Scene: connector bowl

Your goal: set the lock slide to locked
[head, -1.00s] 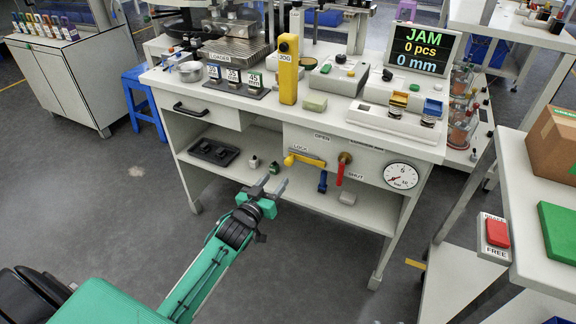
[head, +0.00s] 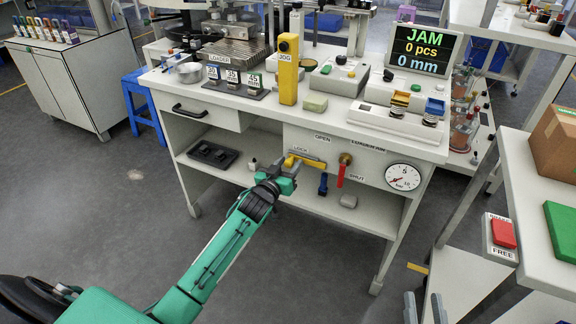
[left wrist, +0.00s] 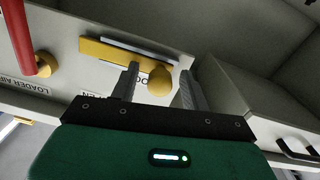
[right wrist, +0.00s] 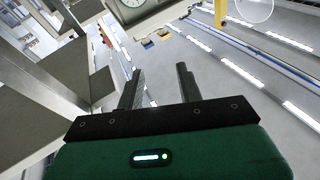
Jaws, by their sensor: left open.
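The lock slide is a yellow bar (head: 305,160) on the bench's front panel, beside a LOCK label. In the left wrist view the yellow bar (left wrist: 125,52) and its round yellow knob (left wrist: 160,81) show close up. My left gripper (head: 285,172) is at the left end of the slide and hides part of it in the head view. It is open, and the knob appears between its two fingers (left wrist: 158,90); I cannot tell whether they touch it. My right gripper (head: 426,308) is low at the picture's bottom edge, open and empty in the right wrist view (right wrist: 160,85).
A red valve handle (head: 341,174) with OPEN and SHUT labels is right of the slide, then a pressure gauge (head: 402,177). The bench drawer (head: 200,112) is left. The display (head: 421,49) reads JAM.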

